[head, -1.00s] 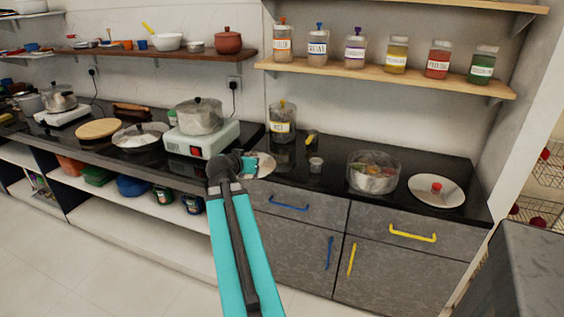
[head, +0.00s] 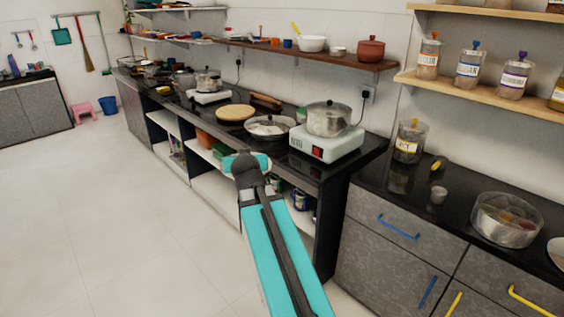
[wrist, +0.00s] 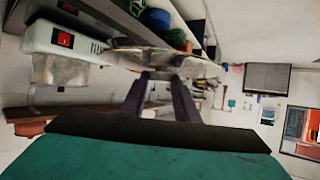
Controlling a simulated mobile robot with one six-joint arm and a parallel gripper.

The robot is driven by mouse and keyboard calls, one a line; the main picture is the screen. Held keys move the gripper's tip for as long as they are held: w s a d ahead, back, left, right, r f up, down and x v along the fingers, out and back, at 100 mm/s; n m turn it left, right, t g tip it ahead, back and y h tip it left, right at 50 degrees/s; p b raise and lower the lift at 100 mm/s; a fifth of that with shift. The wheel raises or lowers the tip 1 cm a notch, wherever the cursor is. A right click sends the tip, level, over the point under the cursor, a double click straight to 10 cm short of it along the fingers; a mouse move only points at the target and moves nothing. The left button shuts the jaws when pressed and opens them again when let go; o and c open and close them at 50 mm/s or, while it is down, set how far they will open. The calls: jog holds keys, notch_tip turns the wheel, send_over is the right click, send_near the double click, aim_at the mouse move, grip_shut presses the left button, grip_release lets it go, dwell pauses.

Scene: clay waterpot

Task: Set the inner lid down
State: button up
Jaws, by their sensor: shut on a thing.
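My gripper (wrist: 165,78) is shut on the inner lid (wrist: 190,66), a shiny metal disc seen nearly edge-on beyond the fingers in the wrist view. The lid is held in the air, touching no surface that I can make out. In the head view my gripper (head: 247,162) is in front of the left counter's edge, over the open shelves and floor.
A glass bowl (head: 506,222) stands on the right counter. A brown pot (head: 371,50) sits on the wall shelf. The floor at left is clear.

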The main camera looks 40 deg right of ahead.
jog(key=w+a+r+n+y, duration=0.2)
jog(key=a+y, duration=0.1)
jog(key=a, duration=1)
jog(key=w+a+r+n+t+y, duration=0.1)
jog(key=w+a+n+y, duration=0.2)
jog(key=a, duration=1)
jog(key=shift+w+a+r+n, duration=0.25)
jog(key=shift+w+r+n, duration=0.05)
jog(key=shift+w+r, duration=0.05)
